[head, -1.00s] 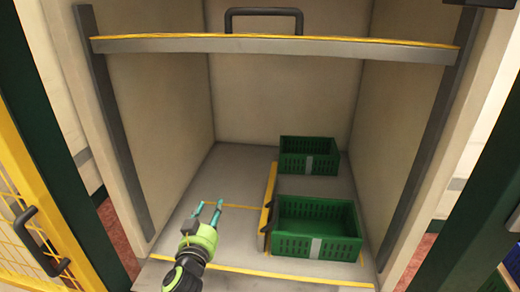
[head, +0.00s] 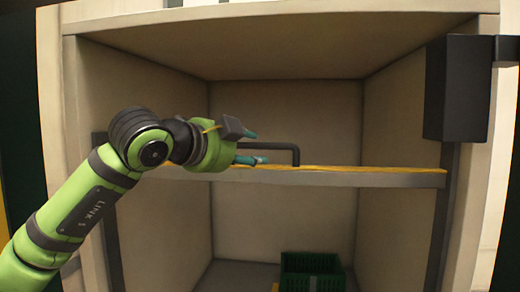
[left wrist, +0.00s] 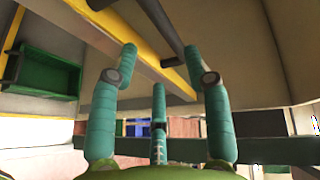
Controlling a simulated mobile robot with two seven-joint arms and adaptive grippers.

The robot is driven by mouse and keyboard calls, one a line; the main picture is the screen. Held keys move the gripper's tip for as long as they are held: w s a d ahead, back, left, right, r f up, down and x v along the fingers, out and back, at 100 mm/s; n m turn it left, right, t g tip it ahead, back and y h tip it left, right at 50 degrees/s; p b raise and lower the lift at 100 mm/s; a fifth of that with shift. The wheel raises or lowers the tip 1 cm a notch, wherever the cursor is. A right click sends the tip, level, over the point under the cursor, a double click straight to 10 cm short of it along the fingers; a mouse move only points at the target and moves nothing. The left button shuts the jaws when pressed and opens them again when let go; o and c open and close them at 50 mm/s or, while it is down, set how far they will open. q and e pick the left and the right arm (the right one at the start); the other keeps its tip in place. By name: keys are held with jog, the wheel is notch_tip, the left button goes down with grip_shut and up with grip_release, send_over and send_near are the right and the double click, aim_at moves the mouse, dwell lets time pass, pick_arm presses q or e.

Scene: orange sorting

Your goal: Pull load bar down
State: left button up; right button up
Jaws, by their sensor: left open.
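The load bar (head: 360,179) is a grey crossbar with a yellow top edge, spanning the cabinet opening between side rails. Its black handle (head: 275,145) stands up from the middle, its left part hidden by my left gripper. My left gripper (head: 259,147) is open and empty, at bar height beside the handle, its teal fingers pointing right. In the left wrist view the yellow-edged bar (left wrist: 145,55) and the dark handle rod (left wrist: 162,22) lie just past the spread fingertips. I cannot tell whether they touch. My right gripper is not in view.
A green crate (head: 312,264) stands on the cabinet floor below the bar. A dark box (head: 457,88) is mounted at the right front of the cabinet. The space inside above the crate is clear.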

aim_at(259, 149)
pick_arm(q)
jog(key=shift+a+r+y, duration=0.4)
jog(key=shift+a+r, duration=0.05)
jog(key=shift+r, duration=0.05)
jog(key=shift+w+n+t+p, duration=0.3)
jog(key=p+x, duration=0.4)
jog(key=x, duration=0.2)
jog(key=shift+r, duration=0.1)
jog(key=shift+w+d+f+p, duration=0.2)
jog(key=shift+w+p, duration=0.05)
jog(key=shift+p, duration=0.05)
grip_shut()
